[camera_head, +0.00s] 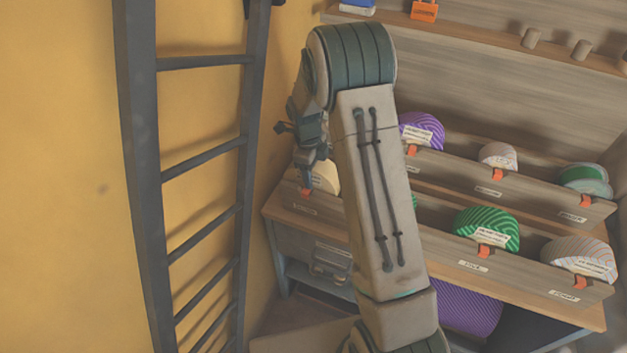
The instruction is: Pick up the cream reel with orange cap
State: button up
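A cream reel (326,178) sits at the left end of the front shelf row, with an orange piece (306,191) at its lower front. My own arm hides its right side. My gripper (308,183) hangs from the wrist, pointing down at this reel's left side, and overlaps it in the picture. I cannot tell whether it touches the reel, or whether its fingers are open or shut. Another small pale cream reel (498,153) with a label and an orange piece sits in the back row.
Purple (418,129), green striped (485,226), pale striped (577,256) and green-and-pale (585,178) reels sit in the tiered wooden rack. A large purple roll (470,305) lies below. A dark ladder (205,155) stands against the yellow wall left of my arm.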

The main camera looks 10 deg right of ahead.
jog(key=shift+w+r, duration=0.1)
grip_shut()
jog(key=shift+r, duration=0.15)
